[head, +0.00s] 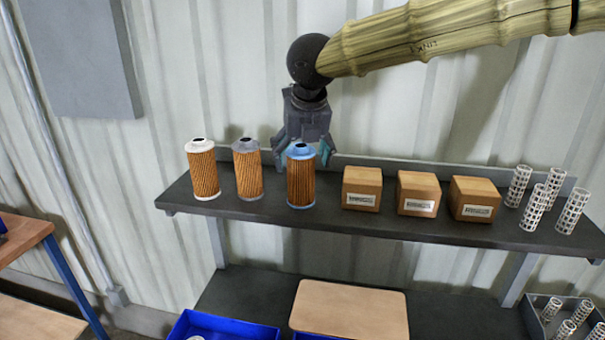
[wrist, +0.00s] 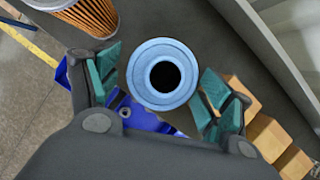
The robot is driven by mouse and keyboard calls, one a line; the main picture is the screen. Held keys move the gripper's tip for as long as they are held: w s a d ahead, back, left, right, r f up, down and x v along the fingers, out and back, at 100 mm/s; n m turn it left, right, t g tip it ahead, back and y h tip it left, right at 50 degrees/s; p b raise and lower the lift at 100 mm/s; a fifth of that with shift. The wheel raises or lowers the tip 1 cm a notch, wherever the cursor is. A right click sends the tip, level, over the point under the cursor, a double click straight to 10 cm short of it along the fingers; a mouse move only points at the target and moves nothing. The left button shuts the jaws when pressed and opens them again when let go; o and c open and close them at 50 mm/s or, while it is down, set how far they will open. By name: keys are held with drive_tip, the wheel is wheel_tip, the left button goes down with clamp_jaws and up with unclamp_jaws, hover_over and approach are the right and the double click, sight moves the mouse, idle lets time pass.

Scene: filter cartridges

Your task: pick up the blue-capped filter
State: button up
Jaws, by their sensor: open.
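The blue-capped filter (head: 301,180) stands upright on the dark shelf, with an orange pleated body and a light blue cap. In the wrist view I look down on its round cap (wrist: 163,75) with a dark hole in the middle. My gripper (head: 301,155) is just above and behind the filter in the head view. In the wrist view its teal-padded fingers (wrist: 158,90) are spread on either side of the cap, with gaps on both sides. A grey-capped filter (head: 247,172) and a white-capped filter (head: 202,170) stand to the left.
Three cardboard boxes (head: 417,193) stand to the right on the shelf (head: 330,213), then several white perforated tubes (head: 533,207). Another pleated filter (wrist: 92,14) is close by the left finger in the wrist view. Blue bins (head: 225,327) and a tan board (head: 350,308) are below.

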drive_tip(key=p+x, duration=0.2)
drive_tip(key=x, duration=0.2)
drive_tip(key=shift+w+a+r, duration=0.1)
drive_tip(key=shift+w+r, duration=0.05)
drive_tip(key=shift+w+f, duration=0.1)
drive_tip(key=shift+f, duration=0.3)
drive_tip(key=c, duration=1)
drive_tip(key=shift+c, duration=0.3)
